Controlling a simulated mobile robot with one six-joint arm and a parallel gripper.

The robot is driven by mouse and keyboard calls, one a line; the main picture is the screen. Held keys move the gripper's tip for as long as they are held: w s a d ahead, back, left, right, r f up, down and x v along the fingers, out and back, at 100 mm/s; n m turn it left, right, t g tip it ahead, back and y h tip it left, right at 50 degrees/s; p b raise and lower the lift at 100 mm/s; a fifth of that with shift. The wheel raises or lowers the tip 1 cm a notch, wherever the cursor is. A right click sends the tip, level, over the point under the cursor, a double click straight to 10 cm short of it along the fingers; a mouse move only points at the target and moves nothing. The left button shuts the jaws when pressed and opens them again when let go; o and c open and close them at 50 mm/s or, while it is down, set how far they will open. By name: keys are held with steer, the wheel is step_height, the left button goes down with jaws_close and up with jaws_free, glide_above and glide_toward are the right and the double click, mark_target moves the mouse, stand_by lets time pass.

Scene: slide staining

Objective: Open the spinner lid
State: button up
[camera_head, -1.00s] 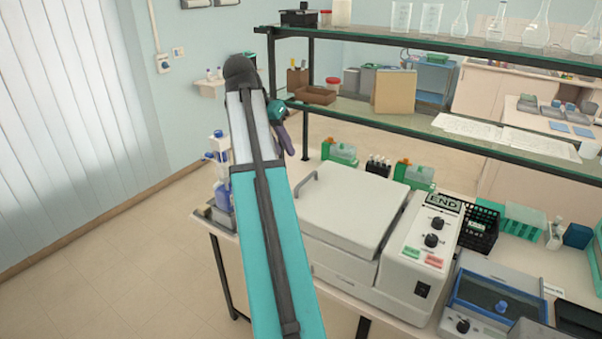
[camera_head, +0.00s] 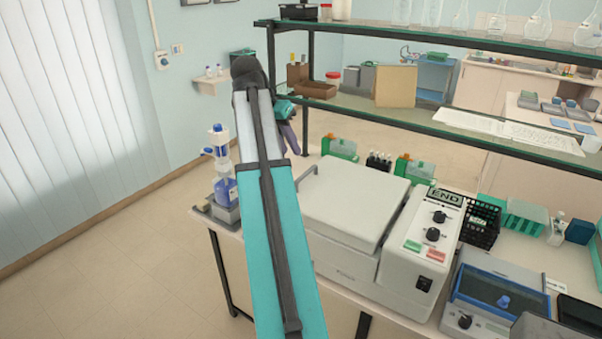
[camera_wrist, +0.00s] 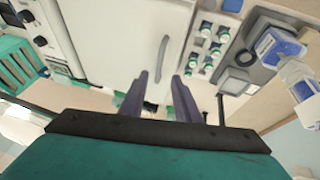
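The spinner (camera_head: 350,245) is a white box on the bench with a sloped control panel reading END. Its flat white lid (camera_head: 350,200) is shut. A grey handle stands at the lid's left edge; it shows as a curved bar in the wrist view (camera_wrist: 162,57). My gripper (camera_head: 290,145) is beyond the lid's far left corner, partly behind my arm in the head view.
A glass shelf (camera_head: 430,118) runs above the back of the bench. Green-and-white containers (camera_head: 342,148) and a rack of small dark bottles (camera_head: 378,161) stand behind the spinner. A blue bottle with a dispenser (camera_head: 225,185) stands at the bench's left end.

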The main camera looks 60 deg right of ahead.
mark_target(304, 174)
steer(key=shift+b+x, duration=2.9)
steer(key=shift+x, duration=2.3)
jaws_close()
